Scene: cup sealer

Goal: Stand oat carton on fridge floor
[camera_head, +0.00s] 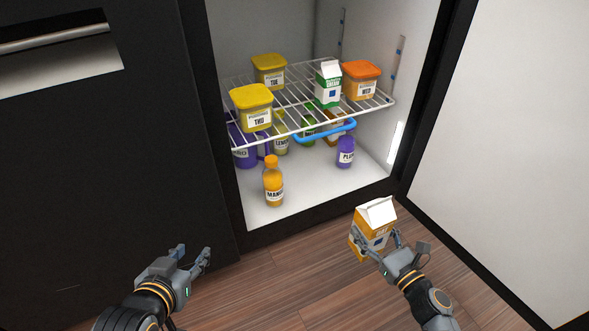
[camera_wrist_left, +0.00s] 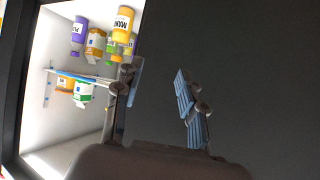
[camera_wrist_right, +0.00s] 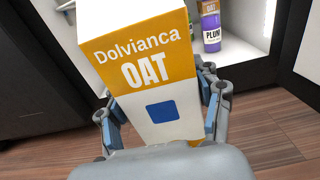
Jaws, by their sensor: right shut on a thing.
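The oat carton (camera_head: 372,232), orange and white with a gabled top, is held by my right gripper (camera_head: 382,248) in front of the fridge, outside its opening. In the right wrist view the carton (camera_wrist_right: 150,75) shows its "OAT" label between the two fingers (camera_wrist_right: 160,125). My left gripper (camera_head: 192,262) is open and empty at the lower left, before the dark cabinet front; its spread fingers show in the left wrist view (camera_wrist_left: 160,100). The fridge floor (camera_head: 310,192) is white, below a wire shelf (camera_head: 300,98).
On the fridge floor stand a mango bottle (camera_head: 273,185), a plum bottle (camera_head: 346,152), a purple jug (camera_head: 243,154) and other items further back. The shelf holds tubs and a green-white carton (camera_head: 328,88). The front right floor is clear. The open door (camera_head: 510,130) is at right.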

